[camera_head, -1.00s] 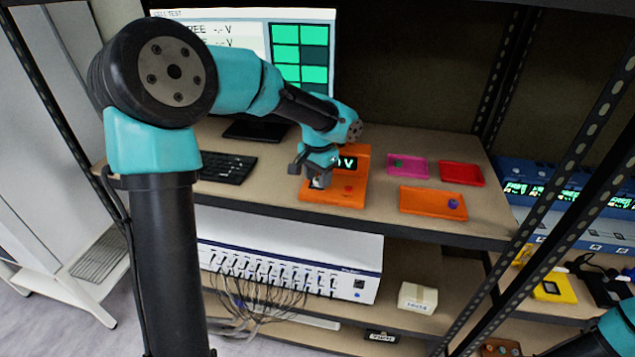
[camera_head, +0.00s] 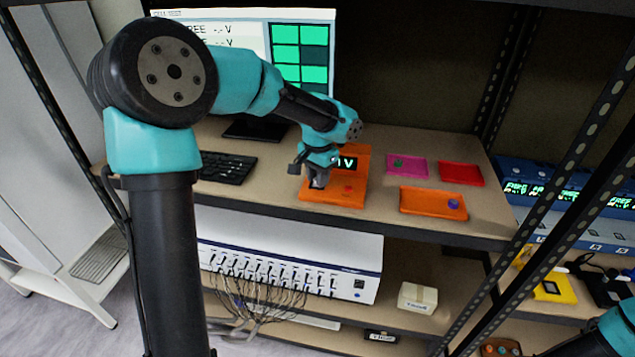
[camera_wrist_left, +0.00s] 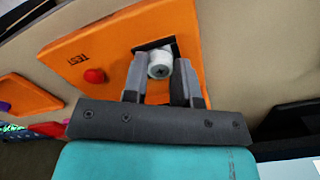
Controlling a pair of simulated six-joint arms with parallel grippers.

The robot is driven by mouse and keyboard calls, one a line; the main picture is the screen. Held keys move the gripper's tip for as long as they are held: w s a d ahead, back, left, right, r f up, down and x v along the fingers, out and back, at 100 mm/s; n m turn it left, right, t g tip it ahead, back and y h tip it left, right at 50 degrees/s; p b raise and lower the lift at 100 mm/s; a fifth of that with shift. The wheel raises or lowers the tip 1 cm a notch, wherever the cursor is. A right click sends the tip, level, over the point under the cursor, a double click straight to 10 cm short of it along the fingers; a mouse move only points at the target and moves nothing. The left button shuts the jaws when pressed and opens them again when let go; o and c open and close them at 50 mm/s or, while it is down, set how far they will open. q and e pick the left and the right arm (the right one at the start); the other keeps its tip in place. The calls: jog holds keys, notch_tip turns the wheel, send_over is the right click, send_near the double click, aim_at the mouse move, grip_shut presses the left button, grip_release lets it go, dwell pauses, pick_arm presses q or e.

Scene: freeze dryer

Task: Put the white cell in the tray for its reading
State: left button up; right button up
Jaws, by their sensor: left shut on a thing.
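In the left wrist view a white round cell (camera_wrist_left: 160,66) sits between the two grey fingers of my left gripper (camera_wrist_left: 161,80), which is shut on it. The cell is at a dark square recess in the orange test unit (camera_wrist_left: 115,45), which bears the word TEST and a red button (camera_wrist_left: 94,76). I cannot tell how deep the cell sits. In the head view my left gripper (camera_head: 318,178) is over the left part of the orange unit (camera_head: 335,197), and the cell is hidden there. Trays on the shelf are orange (camera_head: 425,207), magenta (camera_head: 400,164) and red (camera_head: 462,176).
The orange tray holds a purple cell (camera_head: 453,204); the magenta tray holds a small green one. A keyboard (camera_head: 227,168) and monitor (camera_head: 300,50) stand to the left. A dark shelf edge runs along the front. Bare shelf lies between the unit and the trays.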

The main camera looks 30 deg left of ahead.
pick_arm(q)
jog(key=shift+r, duration=0.3)
dwell(0.4)
jog(key=shift+r, duration=2.2)
